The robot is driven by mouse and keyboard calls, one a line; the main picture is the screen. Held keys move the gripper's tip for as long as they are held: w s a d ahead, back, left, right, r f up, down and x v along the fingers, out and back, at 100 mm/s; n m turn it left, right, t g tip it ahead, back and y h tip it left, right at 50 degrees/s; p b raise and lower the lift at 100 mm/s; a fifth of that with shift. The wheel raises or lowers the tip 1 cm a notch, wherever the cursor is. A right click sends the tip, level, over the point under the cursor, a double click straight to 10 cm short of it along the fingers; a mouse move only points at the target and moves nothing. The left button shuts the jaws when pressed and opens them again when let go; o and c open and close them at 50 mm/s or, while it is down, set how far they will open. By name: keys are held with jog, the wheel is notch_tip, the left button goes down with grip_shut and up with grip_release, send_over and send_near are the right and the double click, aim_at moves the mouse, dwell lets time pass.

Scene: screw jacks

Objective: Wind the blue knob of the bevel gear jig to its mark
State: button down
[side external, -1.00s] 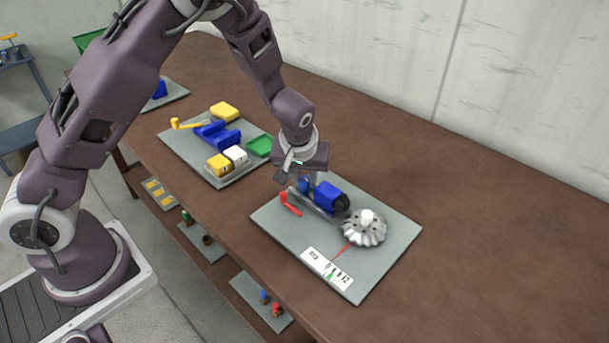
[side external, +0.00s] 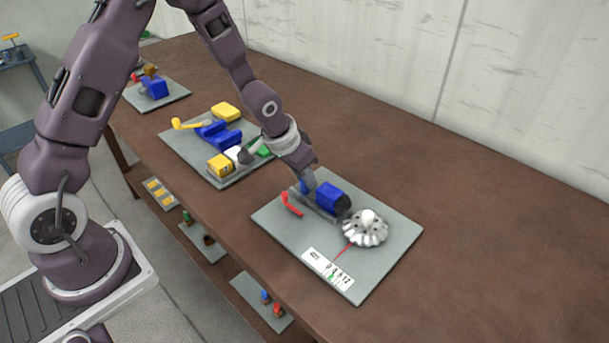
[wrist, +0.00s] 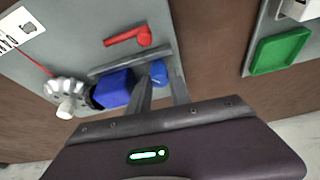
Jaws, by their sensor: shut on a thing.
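The bevel gear jig stands on a grey plate (side external: 379,260). It has a blue body (side external: 328,196), a pale grey bevel gear (side external: 366,229) with a white hub, and a red lever (side external: 291,205). The blue knob (wrist: 159,73) is at the end of the body away from the gear. My gripper (wrist: 160,86) is shut on the knob, and its fingers partly hide it. The wrist is tilted.
Another grey plate (side external: 180,150) behind to the left carries blue and yellow parts, a yellow block (side external: 220,166) and a green tray (wrist: 278,51). A further plate (side external: 172,97) holds a blue part. The brown table is clear to the right of the jig.

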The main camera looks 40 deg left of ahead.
jog(key=shift+m, duration=0.6)
jog(key=c, duration=1.5)
grip_release()
jog(key=shift+o, duration=0.2)
jog(key=v, duration=0.7)
jog(key=shift+a, duration=0.2)
jog(key=shift+r, duration=0.1)
